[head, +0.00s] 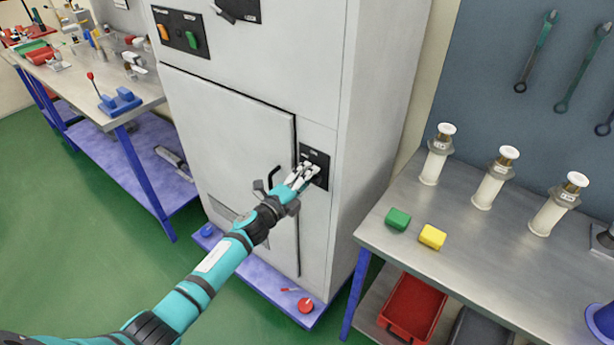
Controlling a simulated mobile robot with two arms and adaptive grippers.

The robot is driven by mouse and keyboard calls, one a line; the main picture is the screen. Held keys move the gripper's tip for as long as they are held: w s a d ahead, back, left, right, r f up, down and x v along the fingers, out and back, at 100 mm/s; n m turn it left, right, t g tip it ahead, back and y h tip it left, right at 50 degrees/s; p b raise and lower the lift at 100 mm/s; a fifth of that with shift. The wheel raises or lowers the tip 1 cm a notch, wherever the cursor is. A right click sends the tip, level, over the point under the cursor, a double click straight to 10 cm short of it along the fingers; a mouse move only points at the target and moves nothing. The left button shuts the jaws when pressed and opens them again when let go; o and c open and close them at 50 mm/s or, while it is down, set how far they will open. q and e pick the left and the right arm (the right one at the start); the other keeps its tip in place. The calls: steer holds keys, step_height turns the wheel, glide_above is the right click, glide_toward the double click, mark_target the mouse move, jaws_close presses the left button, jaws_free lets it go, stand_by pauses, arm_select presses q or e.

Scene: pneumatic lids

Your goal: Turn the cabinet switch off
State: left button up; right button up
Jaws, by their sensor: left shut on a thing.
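The grey cabinet (235,120) stands in the middle of the head view with its door closed. A black switch panel (318,157) is on its right front, beside the door. My left gripper (301,174) reaches up to this panel and is shut on the switch there. The fingers cover the switch, so its position is hidden. A second black panel (182,32) with an orange and a green button is higher up on the cabinet.
A steel bench (480,250) at right holds white cylinders, a green block (398,219) and a yellow block (432,236). A red bin (412,308) is below it. A cluttered workbench (85,80) stands at left. The green floor at left is clear.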

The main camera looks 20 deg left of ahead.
arm_select(q)
steer(key=shift+n, duration=0.5)
steer(key=o, duration=0.8)
steer(key=shift+c, duration=0.2)
steer(key=v, duration=1.2)
